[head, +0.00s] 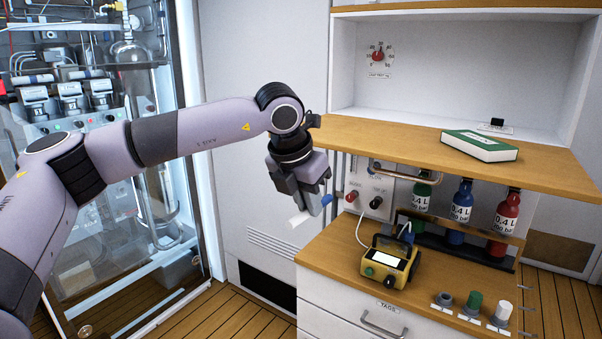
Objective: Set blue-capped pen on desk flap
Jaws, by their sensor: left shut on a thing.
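My left gripper (311,205) points downward near the middle of the view and is shut on the blue-capped pen. The pen's white body (297,219) sticks out to the lower left of the fingers, and its blue cap (326,200) shows on the right. The middle of the pen is hidden by the fingers. The wooden desk flap (375,138) juts out below the white cabinet recess, to the right of the gripper. The gripper and pen appear lower in the picture than the flap's left end, apart from it. My right gripper is not in view.
Below are a yellow device (390,263) on a wooden counter (330,256), a metal rail (403,173) and several gas bottles (461,212). A glass cabinet stands left.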

